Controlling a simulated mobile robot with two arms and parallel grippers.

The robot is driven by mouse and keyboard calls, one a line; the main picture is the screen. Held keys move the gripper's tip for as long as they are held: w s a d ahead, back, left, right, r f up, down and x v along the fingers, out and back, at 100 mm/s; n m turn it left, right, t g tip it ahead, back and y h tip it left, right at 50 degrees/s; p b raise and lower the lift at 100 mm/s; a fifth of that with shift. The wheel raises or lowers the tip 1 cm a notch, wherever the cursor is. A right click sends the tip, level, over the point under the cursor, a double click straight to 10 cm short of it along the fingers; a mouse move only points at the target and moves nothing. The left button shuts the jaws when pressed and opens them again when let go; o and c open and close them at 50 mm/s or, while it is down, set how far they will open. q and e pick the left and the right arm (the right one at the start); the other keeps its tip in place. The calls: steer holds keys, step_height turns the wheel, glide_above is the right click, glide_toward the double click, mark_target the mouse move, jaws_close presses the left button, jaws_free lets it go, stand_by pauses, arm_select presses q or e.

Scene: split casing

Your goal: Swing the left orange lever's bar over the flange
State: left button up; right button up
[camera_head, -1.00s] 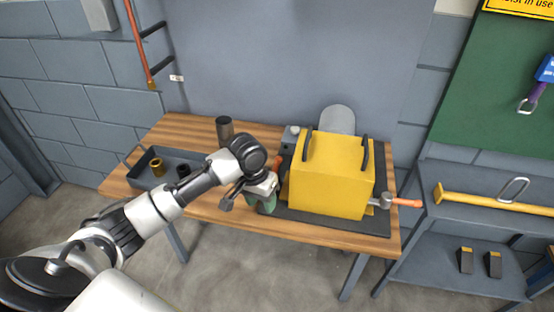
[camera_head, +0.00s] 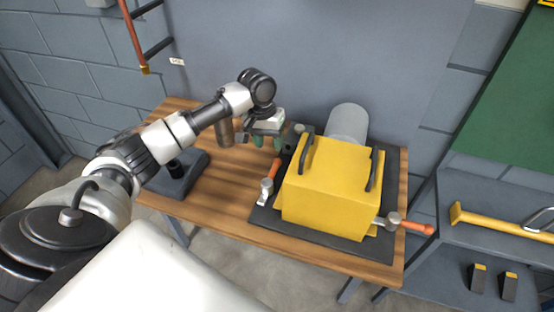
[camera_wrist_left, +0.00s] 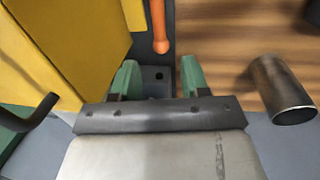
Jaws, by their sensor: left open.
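The yellow casing (camera_head: 325,190) stands on a dark base plate (camera_head: 330,242). A thin yellow flange edge (camera_head: 277,210) shows low at its left front. The left orange lever (camera_head: 275,169) is on the plate left of the casing; its handle points backward from a metal clamp (camera_head: 265,192). My left gripper (camera_head: 268,142) is open and empty just behind the handle's end, with green fingertips. In the left wrist view, the orange handle (camera_wrist_left: 160,28) ends ahead of the gap between the open fingers (camera_wrist_left: 157,75), apart from both. The clamp's bar is too small to make out.
A second orange lever (camera_head: 415,228) points right from the casing's right side. Two black handles (camera_head: 305,153) rise on the casing. A grey cylinder (camera_head: 348,122) is behind it. A dark metal cup (camera_head: 225,132) stands left of my gripper; a tray (camera_head: 190,182) lies further left, partly covered by my arm.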

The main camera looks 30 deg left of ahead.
mark_target(274, 166)
arm_select(q)
steer(key=f, duration=0.5)
steer(key=d+f, duration=0.1)
steer(key=f, duration=0.1)
steer(key=shift+d+f+p, duration=0.1)
steer(key=shift+f+p, duration=0.15)
steer(key=shift+p, duration=0.05)
steer(key=shift+d+f, duration=0.1)
steer(key=shift+f, duration=0.5)
arm_select(e)
steer(key=shift+s+r, duration=0.35)
arm_select(q)
jaws_close()
arm_select(e)
steer(key=shift+s+a, duration=0.1)
steer(key=shift+s, duration=0.25)
